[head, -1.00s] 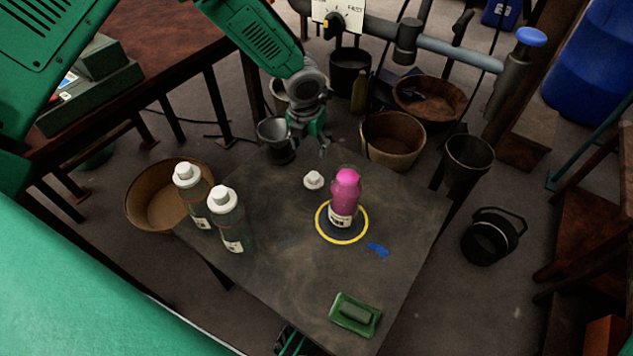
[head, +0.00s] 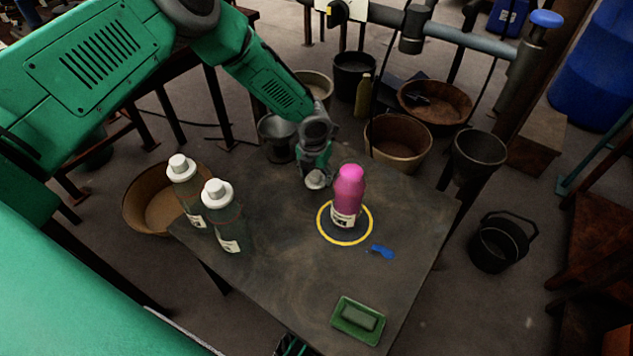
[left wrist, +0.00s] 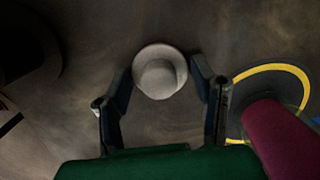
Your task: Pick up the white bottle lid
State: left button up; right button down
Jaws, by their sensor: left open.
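The white bottle lid (head: 315,180) lies on the dark table (head: 290,255), left of the pink bottle. It also shows in the left wrist view (left wrist: 160,72), a round white cap with a raised knob. My left gripper (head: 314,176) is right at the lid, coming from the back. In the left wrist view the open gripper (left wrist: 160,92) has one finger on each side of the lid, with narrow gaps. The pink bottle (head: 348,190) stands upright inside a yellow ring (head: 371,222). My right gripper is not seen.
Several buckets and a round basin (head: 397,145) stand behind.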

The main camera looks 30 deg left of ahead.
pick_arm(q)
jog(key=shift+r, duration=0.1)
jog(key=shift+a, duration=0.1)
jog(key=c, duration=0.9)
